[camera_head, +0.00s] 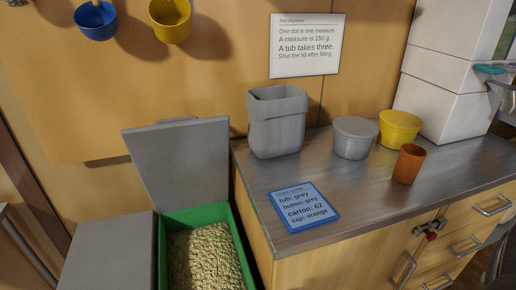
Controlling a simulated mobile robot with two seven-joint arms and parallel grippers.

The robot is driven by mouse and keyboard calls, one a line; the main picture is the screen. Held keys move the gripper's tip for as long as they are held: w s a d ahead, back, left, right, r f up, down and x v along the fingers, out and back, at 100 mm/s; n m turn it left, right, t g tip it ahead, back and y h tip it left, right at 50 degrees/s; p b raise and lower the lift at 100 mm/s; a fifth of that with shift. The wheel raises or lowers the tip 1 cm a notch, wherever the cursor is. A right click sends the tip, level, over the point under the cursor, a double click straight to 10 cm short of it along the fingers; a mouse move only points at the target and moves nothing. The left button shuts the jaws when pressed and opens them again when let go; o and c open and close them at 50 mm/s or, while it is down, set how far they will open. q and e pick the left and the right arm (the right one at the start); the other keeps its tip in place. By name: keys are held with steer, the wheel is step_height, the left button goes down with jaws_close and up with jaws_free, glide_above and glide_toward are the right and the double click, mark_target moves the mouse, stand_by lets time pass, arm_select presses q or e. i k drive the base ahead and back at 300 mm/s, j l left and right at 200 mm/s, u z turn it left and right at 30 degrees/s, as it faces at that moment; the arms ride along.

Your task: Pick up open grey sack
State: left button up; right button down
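The open grey sack (277,132) stands upright at the back left of the metal-topped counter (340,195), close to the wall. Its top is open with a folded-over cuff, and its inside is mostly hidden. Nothing is touching it from above. A round grey tub (355,138) stands to its right with a small gap. Neither my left gripper nor my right gripper shows in the head view.
A yellow tub (399,128) and an orange cup (409,164) stand further right, before white boxes (446,85). A blue-framed order card (304,206) lies in front. Left of the counter, a green bin (246,271) of grain has its grey lid (180,163) raised.

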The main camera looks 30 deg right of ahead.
mark_target(276, 114)
steer(key=k+l+u, duration=0.25)
steer(key=l, duration=0.15)
steer(key=k+l+u, duration=0.1)
steer(key=l+u, duration=0.2)
steer(key=l, duration=0.15)
steer(key=k+l+u, duration=0.25)
steer(key=l, duration=0.1)
